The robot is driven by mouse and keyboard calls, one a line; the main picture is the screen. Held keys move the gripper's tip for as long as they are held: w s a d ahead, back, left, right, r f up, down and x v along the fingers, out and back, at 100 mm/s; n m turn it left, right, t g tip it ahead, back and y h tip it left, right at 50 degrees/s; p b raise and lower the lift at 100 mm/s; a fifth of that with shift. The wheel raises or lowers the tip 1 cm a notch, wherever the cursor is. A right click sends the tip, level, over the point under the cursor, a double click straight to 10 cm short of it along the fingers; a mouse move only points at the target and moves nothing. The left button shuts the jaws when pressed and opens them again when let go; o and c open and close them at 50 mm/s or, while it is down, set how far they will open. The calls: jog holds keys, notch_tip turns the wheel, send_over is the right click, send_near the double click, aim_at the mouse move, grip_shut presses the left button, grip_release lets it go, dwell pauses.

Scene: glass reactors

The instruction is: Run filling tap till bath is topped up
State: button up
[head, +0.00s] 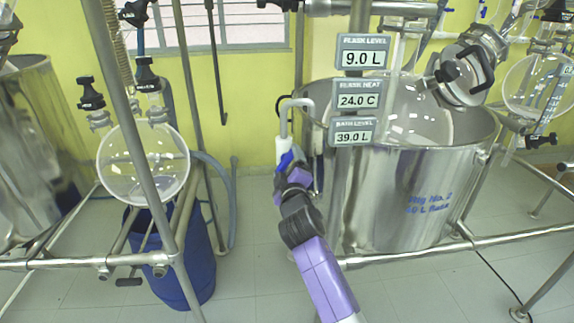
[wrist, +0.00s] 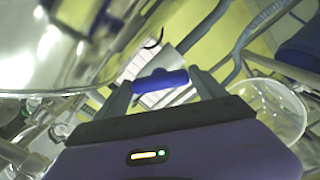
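The filling tap (head: 284,148) has a pale body with a curved spout hooking over the left rim of the steel bath (head: 405,200). Its blue handle (head: 286,160) is at my gripper (head: 290,170). In the wrist view the blue handle (wrist: 160,81) lies crosswise between the fingertips of my gripper (wrist: 163,88). The fingers are spread wide, close to the handle's ends; whether they touch it is unclear. The bath level display (head: 353,131) reads 39.0 L. No water stream is discernible, and the water surface cannot be made out.
Displays above read flask level (head: 363,52) 9.0 L and flask heat (head: 358,94) 24.0 C. A glass flask (head: 410,110) sits in the bath. At left are another glass flask (head: 145,165), a blue bin (head: 195,265) and metal rails. A steel post stands before the bath.

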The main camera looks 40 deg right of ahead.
jog(key=c, duration=0.8)
jog(key=shift+c, duration=0.2)
jog(key=shift+f+m+b, duration=0.15)
jog(key=shift+m+b, duration=0.25)
jog(key=shift+b, duration=0.15)
jog(key=shift+f+m+b, duration=0.1)
jog(key=shift+m+b, duration=0.6)
jog(key=m+b, duration=0.6)
jog(key=shift+m, duration=0.4)
jog(key=shift+m+b, duration=0.85)
jog(key=shift+m, duration=0.45)
jog(key=shift+r, duration=0.2)
jog(key=o, duration=1.4)
jog(key=shift+c, duration=0.2)
